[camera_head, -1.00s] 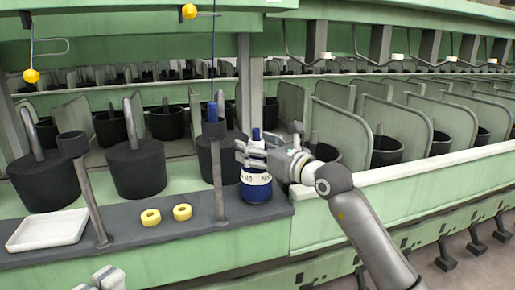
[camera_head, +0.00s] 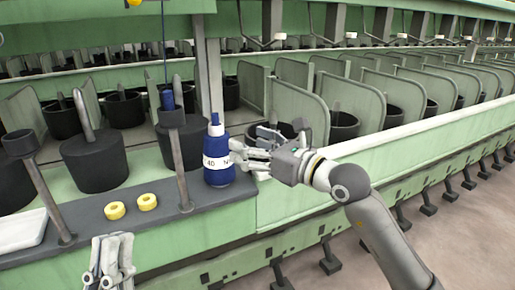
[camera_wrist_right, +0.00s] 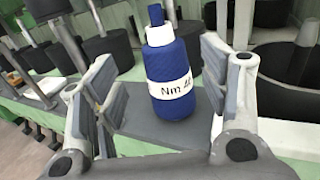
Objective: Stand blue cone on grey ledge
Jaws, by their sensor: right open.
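The blue cone (camera_head: 218,172), with a white printed band, stands upright on the grey ledge (camera_head: 225,203), near the ledge's right end. In the right wrist view the blue cone (camera_wrist_right: 168,65) shows between the two fingers, and the grey ledge (camera_wrist_right: 150,142) shows beneath it. My right gripper (camera_head: 252,152) is open at the cone's right side and does not grip it. My left gripper (camera_head: 110,262) is low in the head view, in front of the ledge and empty; its finger gap is unclear.
Two yellow rings (camera_head: 131,206) and a white tray (camera_head: 22,229) lie on the ledge. A grey post (camera_head: 180,165) rises just left of the cone. Black cans (camera_head: 95,160) stand behind, and green dividers (camera_head: 300,98) line the right.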

